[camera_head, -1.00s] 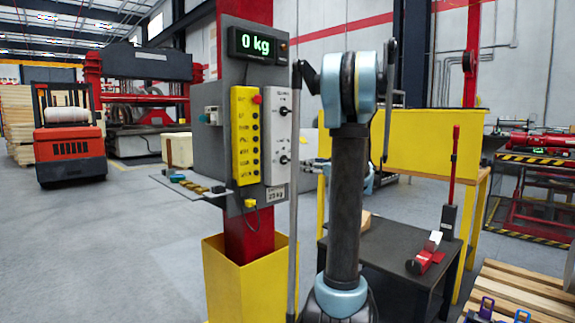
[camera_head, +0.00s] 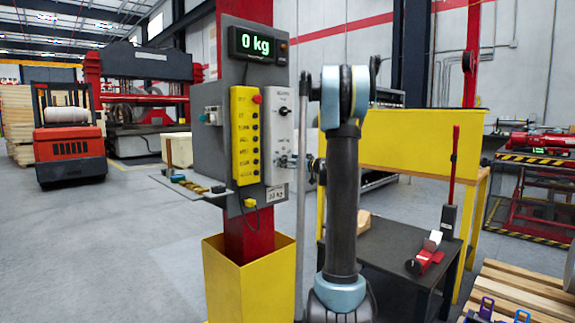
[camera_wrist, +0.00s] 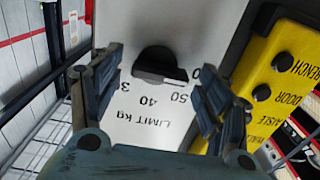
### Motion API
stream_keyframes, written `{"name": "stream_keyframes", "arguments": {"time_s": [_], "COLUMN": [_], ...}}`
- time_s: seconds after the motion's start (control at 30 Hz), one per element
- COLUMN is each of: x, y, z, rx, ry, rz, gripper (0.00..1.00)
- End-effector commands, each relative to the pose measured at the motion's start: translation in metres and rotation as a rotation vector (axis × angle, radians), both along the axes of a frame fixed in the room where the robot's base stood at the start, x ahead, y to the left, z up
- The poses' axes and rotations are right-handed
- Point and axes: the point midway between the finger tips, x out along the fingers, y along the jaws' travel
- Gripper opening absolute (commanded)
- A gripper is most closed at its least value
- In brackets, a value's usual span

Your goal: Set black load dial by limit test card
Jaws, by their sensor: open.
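The black load dial (camera_wrist: 160,62) sits on the white panel in the wrist view, with marks reading 40, 50 and "LIMIT kg" printed upside down. A bar with a pale edge runs across the dial toward the 50 side; its exact setting is unclear. My gripper (camera_wrist: 158,78) is open, one finger on each side of the dial, apparently not touching it. The limit test card (camera_head: 277,195) hangs below, too blurred to read surely.
A yellow button box (camera_head: 245,135) stands directly beside the white panel. The display (camera_head: 258,44) above reads 0 kg. A small shelf (camera_head: 190,188) juts out left of the post. A dark table (camera_head: 390,250) stands right of my arm.

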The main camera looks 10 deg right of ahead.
Motion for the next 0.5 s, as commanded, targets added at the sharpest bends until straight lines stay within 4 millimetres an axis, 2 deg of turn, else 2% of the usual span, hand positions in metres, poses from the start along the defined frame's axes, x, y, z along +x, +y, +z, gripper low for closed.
{"name": "stream_keyframes", "arguments": {"time_s": [0.3,0.5], "x": [0.0018,0.0017], "y": [0.0013,0.0012], "z": [0.0,0.0], "rx": [0.0,0.0], "ry": [0.0,0.0], "rz": [0.0,0.0], "gripper": [0.7,0.26]}}
